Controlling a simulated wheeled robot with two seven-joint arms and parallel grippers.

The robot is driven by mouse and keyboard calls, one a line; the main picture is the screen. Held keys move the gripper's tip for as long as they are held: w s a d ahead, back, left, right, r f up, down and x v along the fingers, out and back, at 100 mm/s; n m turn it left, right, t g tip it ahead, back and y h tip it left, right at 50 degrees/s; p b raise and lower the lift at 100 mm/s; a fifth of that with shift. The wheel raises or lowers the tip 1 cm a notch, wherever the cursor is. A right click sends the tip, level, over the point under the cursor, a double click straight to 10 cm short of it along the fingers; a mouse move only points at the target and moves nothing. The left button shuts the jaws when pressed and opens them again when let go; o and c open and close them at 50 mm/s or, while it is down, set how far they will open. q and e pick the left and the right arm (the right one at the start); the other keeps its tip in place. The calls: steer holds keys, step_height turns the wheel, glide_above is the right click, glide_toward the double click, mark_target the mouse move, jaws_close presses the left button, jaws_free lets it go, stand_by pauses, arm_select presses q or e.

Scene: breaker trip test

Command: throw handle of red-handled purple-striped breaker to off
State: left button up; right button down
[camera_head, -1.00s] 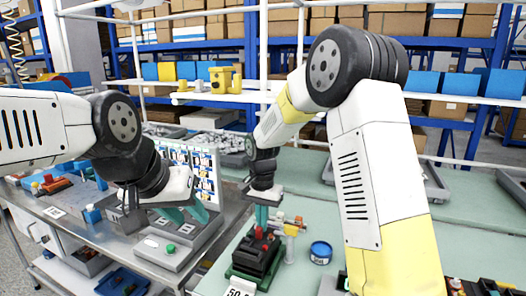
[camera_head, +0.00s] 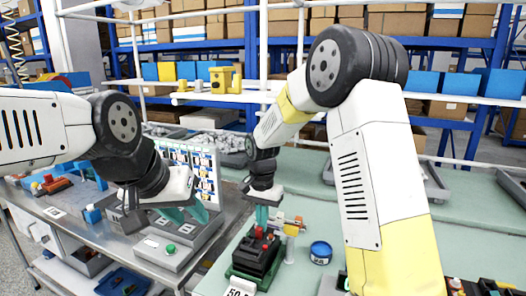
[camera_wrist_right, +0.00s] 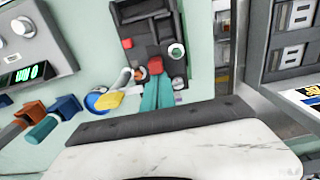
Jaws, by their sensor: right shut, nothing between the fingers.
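A black breaker (camera_head: 262,258) on a green base stands on the pale green bench in the head view. Two red parts show on it, one a red handle (camera_head: 259,232) just below the right gripper's fingertips; no purple stripe can be made out. My right gripper (camera_head: 262,216) points down over the breaker with its teal fingers together. In the right wrist view the breaker (camera_wrist_right: 141,38) lies at the fingertips of the gripper (camera_wrist_right: 158,84), and a red part (camera_wrist_right: 155,65) sits right at them, contact unclear. My left gripper (camera_head: 187,213) is open and empty over the metal table.
A blue jar (camera_head: 320,252) and a small post with coloured parts (camera_head: 291,228) stand right of the breaker. A numbered tag (camera_head: 240,287) is in front. A grey button box (camera_head: 168,250) sits below the left gripper.

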steer(key=shift+s, duration=0.1)
steer(key=shift+s+a+f, duration=0.15)
steer(key=shift+s+a, duration=0.25)
steer(key=shift+s, duration=0.4)
steer(key=shift+w+d, duration=0.1)
steer(key=shift+w, duration=0.1)
steer(key=shift+w+d, duration=0.2)
steer(key=shift+w, duration=0.2)
step_height(320, 180, up, 7)
stand_by(0.6)
stand_by(0.4)
